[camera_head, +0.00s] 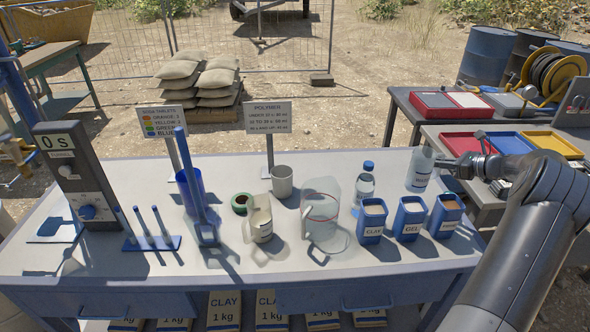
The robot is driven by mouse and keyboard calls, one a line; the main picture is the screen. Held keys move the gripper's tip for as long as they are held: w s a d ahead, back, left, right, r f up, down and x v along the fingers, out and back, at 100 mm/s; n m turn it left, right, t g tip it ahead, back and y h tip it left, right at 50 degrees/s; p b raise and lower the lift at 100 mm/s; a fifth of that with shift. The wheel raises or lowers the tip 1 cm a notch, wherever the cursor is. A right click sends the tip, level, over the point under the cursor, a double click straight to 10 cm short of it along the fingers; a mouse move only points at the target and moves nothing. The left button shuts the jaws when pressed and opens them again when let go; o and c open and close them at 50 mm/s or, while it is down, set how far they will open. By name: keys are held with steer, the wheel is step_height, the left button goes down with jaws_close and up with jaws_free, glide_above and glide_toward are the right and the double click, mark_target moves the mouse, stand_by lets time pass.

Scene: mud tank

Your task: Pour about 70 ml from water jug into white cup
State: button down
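A clear jug (420,169) with a small dark label and a faint blue tint is at the right end of the bench, held up and roughly upright; I take it to be the water jug. My gripper (447,167) reaches it from the right and appears shut on its handle side; the fingertips are small and partly hidden.
Between jug and cup stand a capped bottle (365,184) and a large clear jug (321,217) with a red line. Blue tubs (372,222) line the right front. A cream jug (261,222) and green ring (241,203) are left of the cup. A sign (268,127) stands behind.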

steer(key=w+a+f+n, duration=0.1)
steer(key=w+a+f, duration=0.2)
steer(key=w+a, duration=0.3)
steer(key=w+a+f+n+g+y, duration=0.1)
steer(key=w+a+f, duration=0.2)
steer(key=a, duration=1.1)
steer(key=w+a+f+g+y, duration=0.1)
steer(key=w+a+f, duration=0.2)
steer(key=w+a, duration=0.6)
steer(key=shift+w+a+n, duration=0.35)
steer(key=shift+a+n, duration=0.05)
steer(key=shift+a, duration=0.15)
steer(key=shift+r, duration=0.15)
steer(key=s+a+r+n+t+h, duration=0.1)
steer(key=s+a+r+n+h, duration=0.1)
steer(key=a+r+n+h, duration=0.3)
steer(key=shift+s+a+r+h+p, duration=0.35)
steer(key=shift+s+a+r+h, duration=0.05)
steer(key=shift+a+r+h, duration=0.9)
steer(key=shift+r+n, duration=0.15)
steer(key=shift+n, duration=0.15)
steer(key=shift+s+a+r, duration=0.1)
steer(key=shift+a+r, duration=0.05)
steer(key=shift+r, duration=0.1)
